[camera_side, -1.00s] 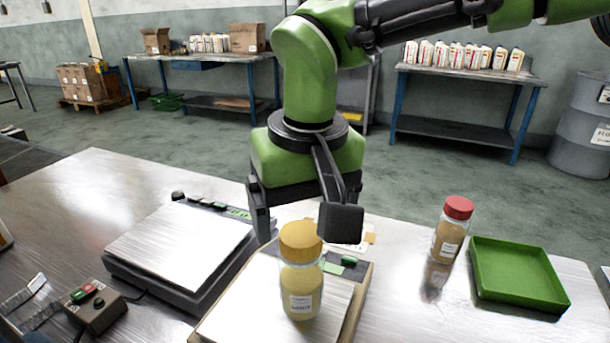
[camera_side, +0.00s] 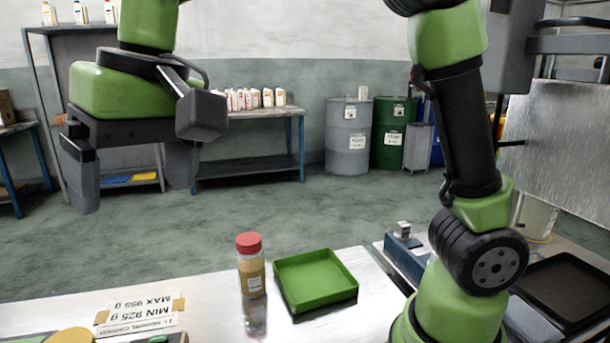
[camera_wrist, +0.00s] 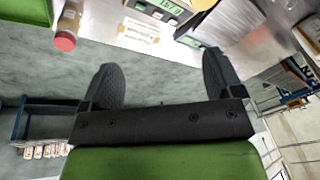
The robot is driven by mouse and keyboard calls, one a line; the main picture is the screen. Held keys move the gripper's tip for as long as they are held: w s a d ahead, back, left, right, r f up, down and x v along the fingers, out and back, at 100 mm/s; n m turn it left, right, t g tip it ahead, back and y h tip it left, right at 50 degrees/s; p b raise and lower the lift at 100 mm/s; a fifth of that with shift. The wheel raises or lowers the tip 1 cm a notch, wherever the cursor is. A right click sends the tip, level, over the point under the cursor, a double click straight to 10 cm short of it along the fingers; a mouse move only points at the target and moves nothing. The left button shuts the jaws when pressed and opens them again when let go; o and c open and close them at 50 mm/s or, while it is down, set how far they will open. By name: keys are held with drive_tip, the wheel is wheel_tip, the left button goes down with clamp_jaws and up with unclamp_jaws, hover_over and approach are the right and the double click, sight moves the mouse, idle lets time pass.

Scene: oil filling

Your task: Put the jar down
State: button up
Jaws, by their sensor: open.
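The jar with the yellow lid (camera_side: 70,337) is cut off at the bottom left of the side view, with only part of its lid showing. My gripper (camera_side: 133,195) is open and empty, well above the table and apart from that jar. In the wrist view the open fingers (camera_wrist: 158,68) have nothing between them. A second jar with a red cap (camera_side: 251,265) and brown contents stands upright on the table. It also shows in the wrist view (camera_wrist: 66,38).
A green tray (camera_side: 316,281) sits just right of the red-capped jar. A paper label reading MIN 925 g, MAX 955 g (camera_side: 140,314) lies on the table. A scale display (camera_wrist: 165,8) shows in the wrist view. Drums and a bench stand behind.

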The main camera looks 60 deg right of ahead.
drive_tip(key=s+d+f+m+t, duration=0.2)
drive_tip(key=s+d+m+t, duration=0.1)
drive_tip(key=s+d, duration=1)
drive_tip(key=shift+s+t+y, duration=0.3)
drive_tip(key=shift+s+t, duration=0.45)
drive_tip(key=shift+t, duration=0.15)
idle(2.0)
